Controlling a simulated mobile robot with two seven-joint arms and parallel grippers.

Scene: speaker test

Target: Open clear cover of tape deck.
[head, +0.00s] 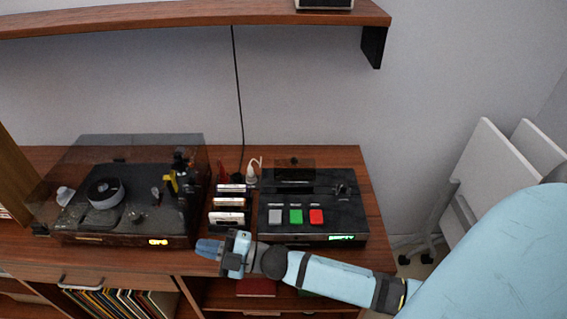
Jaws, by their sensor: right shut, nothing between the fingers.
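The tape deck (347,210) appears to be the flat black unit on the right of the wooden cabinet. It has a grey, a green and a red button and a small green lit display at its front. A dark, glassy, box-shaped part (294,170) stands at its back edge; I cannot tell whether this is the clear cover or how far open it is. My right gripper (209,249) is shut and empty. It points left, in front of the cabinet top and left of the deck's front edge. My left gripper is not in view.
A record-player-like unit (120,240) under a smoky clear lid (150,147) stands at left. Several cassette-like boxes (229,202) lie between the two units. A black cable hangs behind. A wooden shelf (180,15) is above. White panels (490,175) stand at right.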

